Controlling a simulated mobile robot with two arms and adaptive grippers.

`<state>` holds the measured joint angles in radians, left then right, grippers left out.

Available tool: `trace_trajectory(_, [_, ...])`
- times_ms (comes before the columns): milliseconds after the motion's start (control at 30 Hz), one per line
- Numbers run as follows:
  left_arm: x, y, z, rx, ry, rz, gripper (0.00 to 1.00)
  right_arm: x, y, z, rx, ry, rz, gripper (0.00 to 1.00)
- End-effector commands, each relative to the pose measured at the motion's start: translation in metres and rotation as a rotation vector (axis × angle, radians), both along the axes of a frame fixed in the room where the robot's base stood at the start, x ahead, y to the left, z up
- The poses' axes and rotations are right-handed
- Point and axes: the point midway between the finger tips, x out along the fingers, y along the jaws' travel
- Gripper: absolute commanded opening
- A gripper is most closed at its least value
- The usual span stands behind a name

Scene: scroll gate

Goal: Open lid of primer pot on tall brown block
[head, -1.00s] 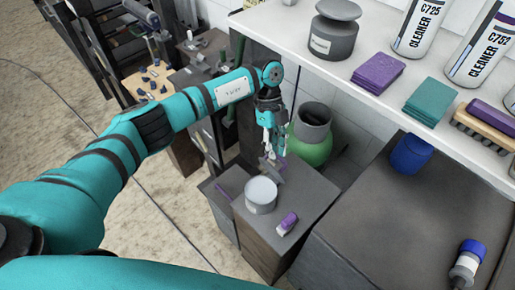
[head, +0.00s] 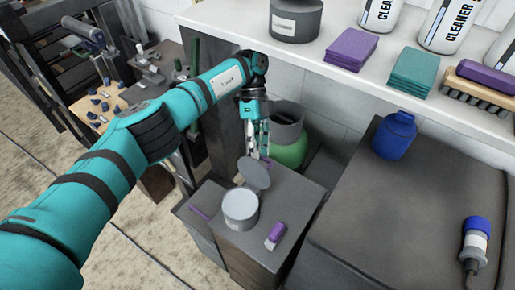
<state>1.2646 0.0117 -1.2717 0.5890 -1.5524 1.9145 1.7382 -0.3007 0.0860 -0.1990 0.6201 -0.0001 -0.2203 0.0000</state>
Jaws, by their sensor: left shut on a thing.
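The primer pot (head: 240,211), a light grey round tin, stands on top of the tall brown block (head: 281,193) in the head view. Its round grey lid (head: 254,174) is tilted up steeply at the pot's far side, and the top of the pot is exposed. My left gripper (head: 261,153) comes down from above, behind the pot, with its fingers shut at the lid's upper edge. A bit of purple shows by the fingertips; I cannot tell what it belongs to. My right gripper is out of view.
A purple and white object (head: 275,236) lies on the block right of the pot. A green pot with a grey neck (head: 288,143) stands behind the block. A blue bottle (head: 394,136) stands on the dark cabinet (head: 385,215). The white shelf (head: 330,68) overhangs behind.

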Motion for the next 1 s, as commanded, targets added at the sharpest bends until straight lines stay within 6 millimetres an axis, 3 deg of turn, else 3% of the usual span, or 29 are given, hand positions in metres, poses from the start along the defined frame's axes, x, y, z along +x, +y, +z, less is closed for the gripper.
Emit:
trace_trajectory(33, [-0.003, 0.005, -0.008, 0.017, 0.011, 0.000, 0.00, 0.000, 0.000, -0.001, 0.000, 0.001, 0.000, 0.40])
trace_trajectory(233, [-0.003, 0.005, -0.008, 0.017, 0.010, 0.001, 0.00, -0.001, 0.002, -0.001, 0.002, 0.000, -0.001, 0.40])
trace_trajectory(267, [-0.003, 0.005, -0.008, 0.017, 0.010, 0.001, 0.15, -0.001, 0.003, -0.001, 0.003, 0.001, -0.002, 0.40])
trace_trajectory(400, [-0.002, 0.005, -0.008, 0.016, 0.009, 0.003, 0.34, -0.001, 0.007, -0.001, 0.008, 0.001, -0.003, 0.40])
trace_trajectory(1000, [-0.001, 0.007, -0.001, 0.005, -0.007, 0.003, 0.34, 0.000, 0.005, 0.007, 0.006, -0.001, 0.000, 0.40])
